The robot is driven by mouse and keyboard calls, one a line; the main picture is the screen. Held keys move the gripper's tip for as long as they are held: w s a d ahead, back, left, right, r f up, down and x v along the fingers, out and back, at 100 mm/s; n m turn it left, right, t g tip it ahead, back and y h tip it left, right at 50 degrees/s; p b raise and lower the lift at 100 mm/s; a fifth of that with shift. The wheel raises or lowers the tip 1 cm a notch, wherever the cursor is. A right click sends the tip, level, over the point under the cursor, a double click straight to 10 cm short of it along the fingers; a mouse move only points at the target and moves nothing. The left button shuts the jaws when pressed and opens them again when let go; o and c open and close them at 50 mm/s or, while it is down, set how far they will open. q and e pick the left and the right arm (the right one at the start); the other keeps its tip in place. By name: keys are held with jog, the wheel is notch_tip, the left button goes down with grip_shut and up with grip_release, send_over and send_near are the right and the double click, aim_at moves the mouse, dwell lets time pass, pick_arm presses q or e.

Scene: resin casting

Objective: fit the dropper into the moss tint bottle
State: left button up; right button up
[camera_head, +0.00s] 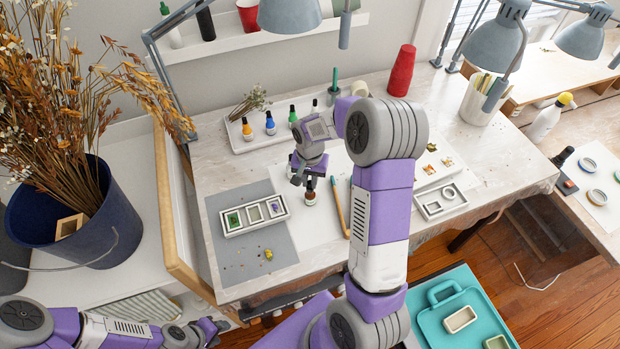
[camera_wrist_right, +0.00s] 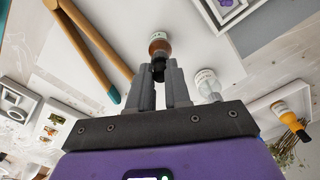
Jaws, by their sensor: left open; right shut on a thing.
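A small amber bottle (camera_head: 310,197) with a pale label stands upright on the white sheet; I cannot read whether it is the moss tint. It also shows in the right wrist view (camera_wrist_right: 160,46). My right gripper (camera_head: 305,178) is just above it, shut on the dropper. In the right wrist view the dropper's black top (camera_wrist_right: 158,70) is between the fingertips, in line with the bottle's neck. I cannot tell how deep it sits. A clear labelled bottle (camera_wrist_right: 207,82) stands beside the fingers. My left gripper (camera_head: 208,330) is open and empty at the lower left, away from the bottle.
A white tray (camera_head: 240,142) behind holds yellow, blue and green tint bottles. A three-cell mould (camera_head: 254,214) lies on the grey mat (camera_head: 228,262) to the left. Tweezers (camera_head: 335,205) lie close right of the amber bottle. A red cup stack (camera_head: 401,72) stands at the back.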

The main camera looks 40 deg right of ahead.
jog(key=shift+f, duration=0.35)
jog(key=o, duration=0.7)
jog(key=shift+r, duration=0.1)
notch_tip(320, 180, up, 8)
jog(key=shift+f, duration=0.2)
